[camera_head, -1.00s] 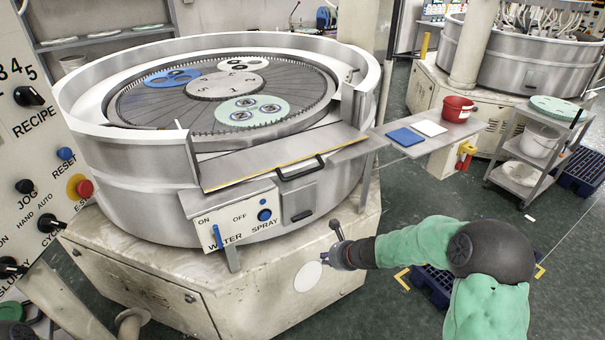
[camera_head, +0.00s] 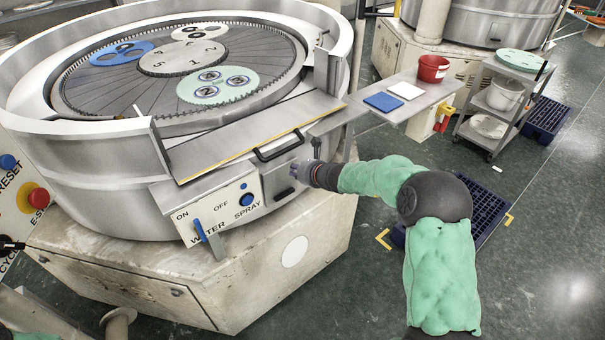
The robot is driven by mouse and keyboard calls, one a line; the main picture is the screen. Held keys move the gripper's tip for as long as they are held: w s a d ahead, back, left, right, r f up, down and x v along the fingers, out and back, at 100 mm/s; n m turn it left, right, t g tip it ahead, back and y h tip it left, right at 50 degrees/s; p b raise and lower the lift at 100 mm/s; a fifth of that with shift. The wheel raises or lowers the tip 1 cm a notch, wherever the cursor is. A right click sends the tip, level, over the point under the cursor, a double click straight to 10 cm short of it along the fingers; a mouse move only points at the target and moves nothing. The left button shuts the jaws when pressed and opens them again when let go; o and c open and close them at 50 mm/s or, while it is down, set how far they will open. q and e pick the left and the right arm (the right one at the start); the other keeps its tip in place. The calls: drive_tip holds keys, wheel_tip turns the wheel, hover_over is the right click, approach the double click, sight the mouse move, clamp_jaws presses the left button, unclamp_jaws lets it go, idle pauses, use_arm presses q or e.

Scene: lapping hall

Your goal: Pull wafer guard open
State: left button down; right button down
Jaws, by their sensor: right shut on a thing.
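The wafer guard (camera_head: 232,142) is a flat metal panel with a yellow front edge, across the gap in the round machine's rim. Its black bar handle (camera_head: 279,151) is on its front edge. My right gripper (camera_head: 296,171) is just below and right of the handle, before the metal front, with a small visible gap to the handle. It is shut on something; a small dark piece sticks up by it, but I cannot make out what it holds.
The water spray panel (camera_head: 219,210) with blue controls is left of my right gripper. A side shelf (camera_head: 420,104) with a blue pad, a white pad and a red bucket (camera_head: 432,69) is at the right. A trolley (camera_head: 507,96) stands beyond. Open floor lies at the right.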

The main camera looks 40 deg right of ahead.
sight(286, 150)
drive_tip(key=w+r, duration=0.1)
drive_tip(key=w+r+p, duration=0.1)
drive_tip(key=r, duration=0.1)
drive_tip(key=shift+a+r, duration=0.1)
idle(0.4)
drive_tip(key=shift+g, duration=0.9)
wheel_tip(286, 150, up, 4)
drive_tip(key=p, duration=1.2)
drive_tip(key=shift+s+r, duration=0.1)
drive_tip(key=shift+r, duration=0.1)
drive_tip(key=shift+f, duration=0.3)
